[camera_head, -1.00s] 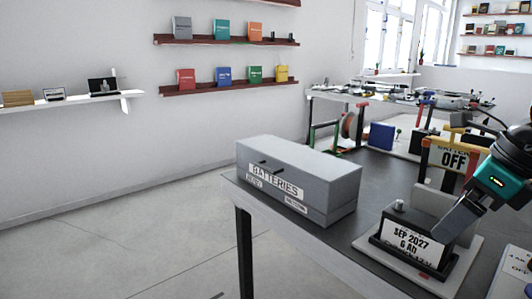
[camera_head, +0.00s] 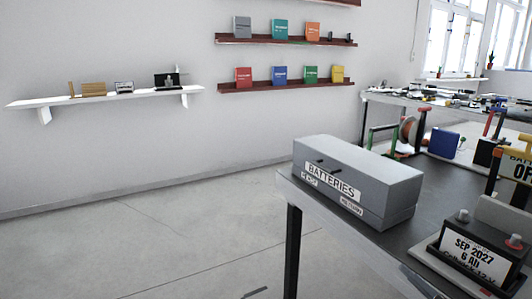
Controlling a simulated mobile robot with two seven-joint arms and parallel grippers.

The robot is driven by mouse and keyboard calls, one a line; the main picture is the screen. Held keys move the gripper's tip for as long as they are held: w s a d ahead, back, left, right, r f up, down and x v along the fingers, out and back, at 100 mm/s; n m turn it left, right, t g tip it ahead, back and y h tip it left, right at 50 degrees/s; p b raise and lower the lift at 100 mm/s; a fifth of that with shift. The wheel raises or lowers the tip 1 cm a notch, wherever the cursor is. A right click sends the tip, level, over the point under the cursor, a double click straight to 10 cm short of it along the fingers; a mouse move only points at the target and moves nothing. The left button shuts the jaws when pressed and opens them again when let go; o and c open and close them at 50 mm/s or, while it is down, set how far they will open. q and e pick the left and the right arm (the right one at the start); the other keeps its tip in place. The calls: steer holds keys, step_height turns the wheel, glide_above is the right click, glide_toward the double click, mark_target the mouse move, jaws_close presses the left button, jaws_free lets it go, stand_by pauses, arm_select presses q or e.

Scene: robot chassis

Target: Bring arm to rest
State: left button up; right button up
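Neither of my grippers nor my arms shows in the head view now. A grey box labelled BATTERIES (camera_head: 355,180) sits closed on the near left corner of the dark workbench (camera_head: 408,238). To its right, a black and white battery block labelled SEP 2027 6 Ah (camera_head: 478,252) stands on a pale base, partly cut off by the frame's edge.
A blue box (camera_head: 443,143) and a reddish spool (camera_head: 407,130) stand farther back. A cluttered second table (camera_head: 450,102) is behind. The grey floor (camera_head: 150,245) at left is clear.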

steer(key=s+a+f+m+g+h, duration=0.25)
steer(key=s+f+m, duration=0.3)
steer(key=f, duration=0.35)
steer(key=s+a+f+m+g+h, duration=0.2)
steer(key=s+a+f+m+g, duration=0.3)
steer(key=f, duration=0.4)
arm_select(q)
steer(key=s+a+r+y+p, duration=0.1)
steer(key=a+r+p, duration=0.2)
steer(key=r+p, duration=0.5)
steer(key=p, duration=0.5)
steer(key=shift+s+a+r, duration=0.15)
steer(key=shift+s+r, duration=0.1)
steer(key=shift+s, duration=0.15)
arm_select(e)
steer(key=s+d+r+m+h, duration=0.1)
steer(key=d+r, duration=0.2)
steer(key=r, duration=0.5)
steer(key=shift+r+m, duration=0.25)
steer(key=shift+m, duration=0.1)
steer(key=shift+t, duration=0.25)
steer(key=shift+c, duration=0.2)
